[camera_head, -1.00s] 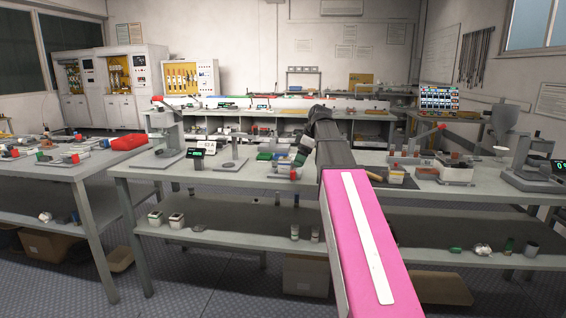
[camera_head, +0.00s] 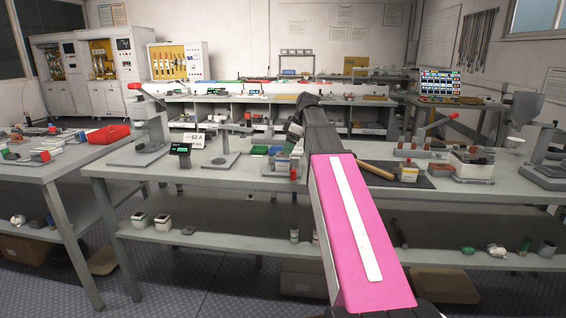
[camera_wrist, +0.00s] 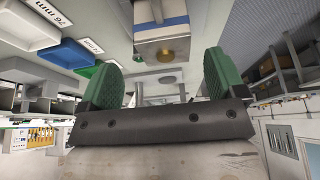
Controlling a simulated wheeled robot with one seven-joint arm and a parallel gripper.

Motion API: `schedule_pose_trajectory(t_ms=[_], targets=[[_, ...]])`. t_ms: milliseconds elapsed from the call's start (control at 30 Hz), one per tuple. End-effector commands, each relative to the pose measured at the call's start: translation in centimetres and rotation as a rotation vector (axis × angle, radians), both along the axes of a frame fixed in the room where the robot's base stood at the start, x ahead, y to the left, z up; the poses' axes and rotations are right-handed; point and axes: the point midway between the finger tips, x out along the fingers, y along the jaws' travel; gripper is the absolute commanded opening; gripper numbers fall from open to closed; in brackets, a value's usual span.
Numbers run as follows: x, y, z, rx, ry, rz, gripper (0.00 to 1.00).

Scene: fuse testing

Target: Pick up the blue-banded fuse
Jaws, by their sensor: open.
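In the wrist view, a pale block-like body with a blue band (camera_wrist: 160,26) and a round brass-coloured spot shows at the top middle. It looks like the blue-banded fuse, but its upper part is cut off by the frame. My gripper (camera_wrist: 165,82) has green pads spread wide with nothing between them, and the banded body appears beyond the gap, apart from the pads. In the head view my gripper (camera_head: 294,131) is over the middle bench, partly hidden by my pink arm. I cannot make out the blue band there.
Small green and blue bins are close by my gripper. A dark mat (camera_head: 400,182) with a hammer lies right.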

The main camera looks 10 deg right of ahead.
Motion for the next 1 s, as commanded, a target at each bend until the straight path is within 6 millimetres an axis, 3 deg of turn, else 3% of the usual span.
schedule_pose_trajectory(t_ms=[267, 600, 867, 1000], targets=[[0.1, 0.8, -1.9, -0.001, 0.0, 0.0, 0.89], [0.3, 2.3, -5.8, -0.001, 0.002, -0.001, 0.89], [0.4, 2.4, -6.1, 0.0, -0.001, -0.001, 0.89], [0.3, 2.4, -6.1, 0.0, 0.0, -0.001, 0.44]])
